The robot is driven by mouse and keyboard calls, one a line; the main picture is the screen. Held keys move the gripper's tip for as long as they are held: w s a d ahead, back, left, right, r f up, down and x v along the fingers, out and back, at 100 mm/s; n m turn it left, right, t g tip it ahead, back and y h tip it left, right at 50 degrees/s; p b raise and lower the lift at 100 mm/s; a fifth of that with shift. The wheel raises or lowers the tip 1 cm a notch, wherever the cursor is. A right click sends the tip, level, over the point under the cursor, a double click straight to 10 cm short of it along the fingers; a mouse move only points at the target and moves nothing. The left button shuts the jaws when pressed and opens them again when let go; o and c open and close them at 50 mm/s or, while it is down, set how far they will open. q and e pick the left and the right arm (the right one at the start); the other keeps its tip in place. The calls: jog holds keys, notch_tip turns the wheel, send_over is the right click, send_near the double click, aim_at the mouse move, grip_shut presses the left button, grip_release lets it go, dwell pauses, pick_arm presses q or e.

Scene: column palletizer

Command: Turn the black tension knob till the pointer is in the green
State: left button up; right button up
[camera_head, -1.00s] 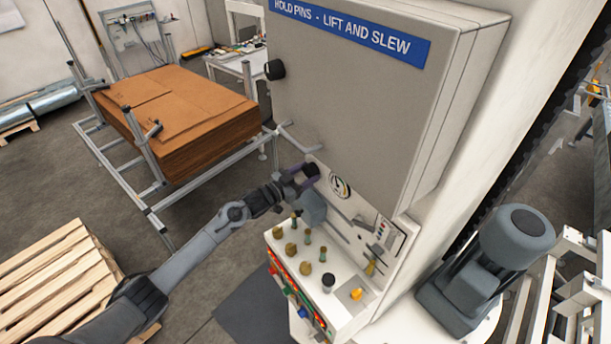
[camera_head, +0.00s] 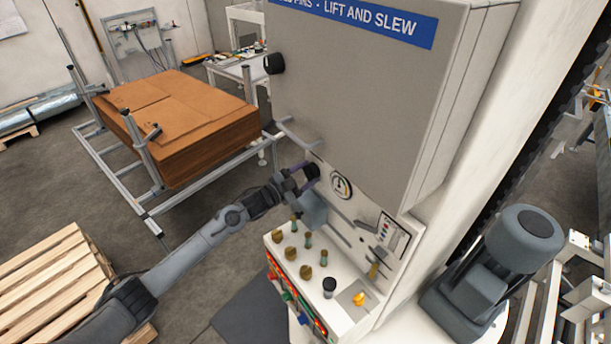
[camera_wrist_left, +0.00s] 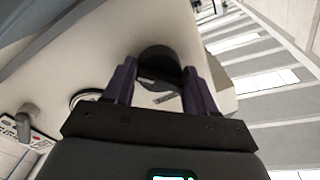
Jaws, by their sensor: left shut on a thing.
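The black tension knob (camera_wrist_left: 159,61) shows in the left wrist view as a dark round part between my two purple-sided fingers. My left gripper (camera_wrist_left: 160,84) is shut on it. In the head view my left gripper (camera_head: 308,175) is at the upright panel under the grey cabinet, and its fingers mostly hide the knob. The round white gauge (camera_head: 341,185) is just right of the gripper. Its dark pointer is too small to read against the colours. My right gripper is not in view.
The grey cabinet (camera_head: 350,95) overhangs the panel, with another black knob (camera_head: 274,64) on its left. Below my gripper, a console (camera_head: 283,259) carries several upright levers. A grey handle (camera_head: 300,133) juts out just above. A cardboard stack (camera_head: 185,115) stands at left.

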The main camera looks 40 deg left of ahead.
pick_arm(q)
jog(key=shift+d, duration=0.1)
jog(key=o, duration=1)
jog(key=b+v, duration=0.1)
jog(key=v, duration=0.9)
jog(key=shift+s, duration=0.35)
jog(key=shift+f, duration=0.15)
